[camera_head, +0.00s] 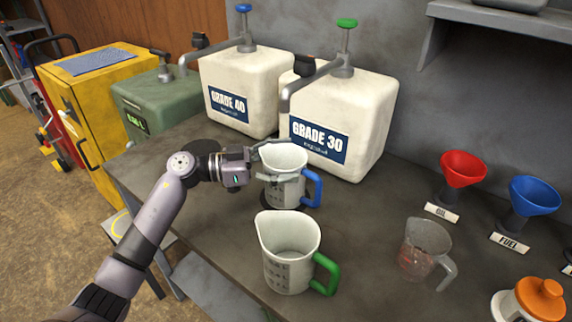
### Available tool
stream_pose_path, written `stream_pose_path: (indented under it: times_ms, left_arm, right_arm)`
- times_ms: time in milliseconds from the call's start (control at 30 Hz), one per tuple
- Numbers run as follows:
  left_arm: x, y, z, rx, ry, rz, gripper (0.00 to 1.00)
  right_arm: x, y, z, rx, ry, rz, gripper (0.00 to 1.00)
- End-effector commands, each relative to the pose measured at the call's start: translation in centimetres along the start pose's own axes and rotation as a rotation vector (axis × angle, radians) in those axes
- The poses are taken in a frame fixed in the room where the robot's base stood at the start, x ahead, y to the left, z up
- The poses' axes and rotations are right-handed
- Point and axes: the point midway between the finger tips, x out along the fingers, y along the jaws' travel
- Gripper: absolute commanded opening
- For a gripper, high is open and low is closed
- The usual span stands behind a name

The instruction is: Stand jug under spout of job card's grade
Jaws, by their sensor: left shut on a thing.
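My left gripper (268,161) is shut on a white measuring jug with a blue handle (285,190) and holds it from its left side. The jug is upright, in front of the GRADE 30 container (345,115). Its mouth appears below that container's spout (286,101) in the picture; whether it is exactly under it, I cannot tell. The GRADE 40 container (238,80) with a blue-topped pump stands behind to the left. A second white jug with a green handle (290,255) stands nearer the front. No readable job card shows. My right gripper is out of view.
A clear jug (422,250), a red OIL funnel (463,168), a blue FUEL funnel (533,195) and an orange-topped white container (530,300) stand on the right. A green container (155,103) is at the left. A grey shelf (505,22) overhangs the back right.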

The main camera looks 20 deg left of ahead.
Motion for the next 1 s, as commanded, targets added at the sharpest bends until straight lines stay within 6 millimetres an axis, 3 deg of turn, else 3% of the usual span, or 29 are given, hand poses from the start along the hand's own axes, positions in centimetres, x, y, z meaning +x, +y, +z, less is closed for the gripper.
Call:
stream_pose_path:
  times_ms: [167, 200, 467, 867, 1000]
  left_arm:
    - [0.0, 0.0, 0.3, -0.002, 0.001, 0.000, 0.48]
    - [0.0, 0.0, 0.3, -0.002, 0.000, 0.000, 0.83]
    - [0.0, 0.0, 0.3, -0.001, 0.000, 0.000, 1.00]
    - [0.0, 0.0, 0.0, 0.003, 0.001, 0.000, 1.00]
    - [-2.1, -0.1, -0.1, -0.003, -0.005, -0.004, 1.00]
  right_arm:
    - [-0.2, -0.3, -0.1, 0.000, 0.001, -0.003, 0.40]
    - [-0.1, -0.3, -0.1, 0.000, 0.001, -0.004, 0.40]
    - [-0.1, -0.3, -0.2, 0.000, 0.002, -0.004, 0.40]
    - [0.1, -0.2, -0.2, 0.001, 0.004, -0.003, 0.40]
    - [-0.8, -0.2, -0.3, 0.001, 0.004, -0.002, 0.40]
